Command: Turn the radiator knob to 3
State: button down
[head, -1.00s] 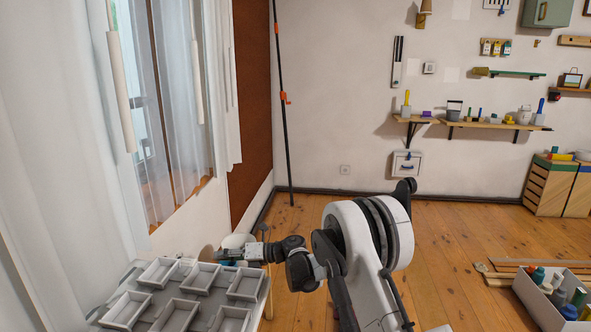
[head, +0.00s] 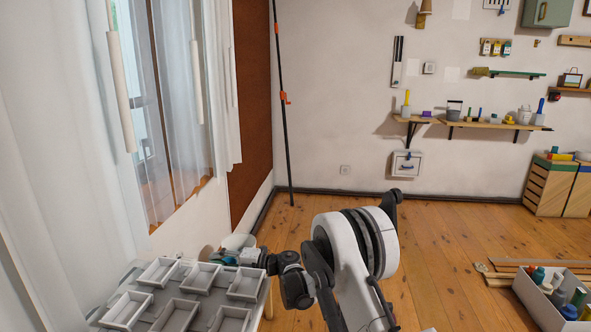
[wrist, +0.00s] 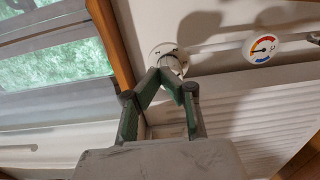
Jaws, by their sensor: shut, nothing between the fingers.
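The white radiator knob (wrist: 167,55) is at upper middle in the wrist view, with small dark marks on its round face or collar. My gripper (wrist: 165,77) has green-lined fingers and is shut and empty. Its fingertips are right in front of the knob and overlap its lower part; I cannot tell if they touch it. The number the knob points to is too small to read. In the head view my gripper (head: 228,257) is low at the left, behind the grey trays, and the knob cannot be made out there.
A round dial (wrist: 262,47) with a coloured scale is right of the knob, near a pale pipe. White radiator ribs (wrist: 255,115) lie below it. A wooden-edged window (wrist: 60,60) is on the left. Grey trays (head: 122,309) stand on a table below my arm in the head view.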

jog(key=shift+w+a, duration=0.2)
jog(key=shift+a, duration=0.9)
jog(key=shift+w+a, duration=0.15)
jog(key=shift+a, duration=0.9)
jog(key=shift+f, duration=0.75)
jog(key=shift+w, duration=0.1)
jog(key=d, duration=0.6)
